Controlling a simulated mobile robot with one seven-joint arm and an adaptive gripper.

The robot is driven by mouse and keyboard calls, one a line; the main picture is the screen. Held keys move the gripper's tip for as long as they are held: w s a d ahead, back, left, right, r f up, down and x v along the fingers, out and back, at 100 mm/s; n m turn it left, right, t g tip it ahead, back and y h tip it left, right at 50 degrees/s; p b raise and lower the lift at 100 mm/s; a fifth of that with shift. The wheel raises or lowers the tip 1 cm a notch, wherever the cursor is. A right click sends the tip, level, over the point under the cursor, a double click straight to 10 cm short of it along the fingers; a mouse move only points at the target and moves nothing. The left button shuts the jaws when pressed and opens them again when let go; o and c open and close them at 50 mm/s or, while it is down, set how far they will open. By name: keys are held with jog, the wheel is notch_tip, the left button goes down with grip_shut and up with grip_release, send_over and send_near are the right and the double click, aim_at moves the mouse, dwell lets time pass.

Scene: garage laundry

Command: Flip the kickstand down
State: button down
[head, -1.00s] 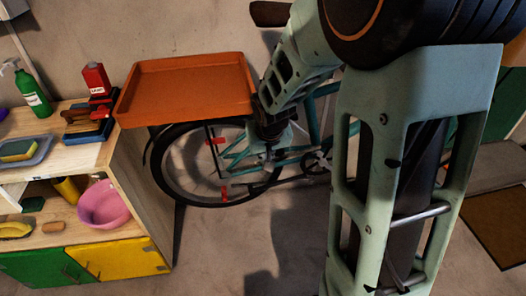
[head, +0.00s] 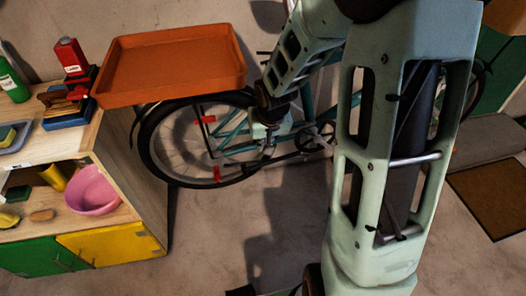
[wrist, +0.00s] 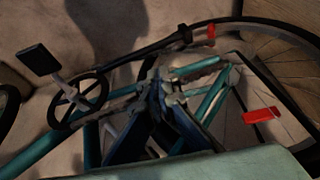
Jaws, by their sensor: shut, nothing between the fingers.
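A teal bicycle (head: 232,133) stands against the wall, and its frame and crank also show in the wrist view (wrist: 212,98). A dark bar that looks like the kickstand (wrist: 150,50) runs nearly level, low along the bike, toward a red end piece (wrist: 211,32). In the head view this red end (head: 217,174) is by the lower part of the wheel. My gripper (wrist: 158,88) is shut and empty, over the bike frame between the crank and the wheel. The bar is beyond its fingertips. Contact cannot be told.
An orange tray (head: 170,66) sits above the wheel. A wooden shelf unit (head: 125,185) with a pink bowl (head: 92,189) stands at left. Another red piece (head: 208,119) is higher on the wheel. The floor (head: 215,235) in front is clear. A brown mat (head: 490,195) lies at right.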

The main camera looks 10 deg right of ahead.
aim_at(260, 165)
jog(key=b+x, duration=0.1)
jog(key=x, duration=0.3)
jog(key=b+x, duration=0.2)
jog(key=x, duration=0.2)
jog(key=b+x, duration=0.1)
jog(key=x, duration=0.3)
jog(key=shift+s+f, duration=0.2)
jog(key=shift+f, duration=0.3)
jog(key=shift+b, duration=0.3)
jog(key=shift+a+f+h+b, duration=0.15)
jog(key=shift+f+h+b, duration=0.2)
jog(key=shift+b, duration=0.2)
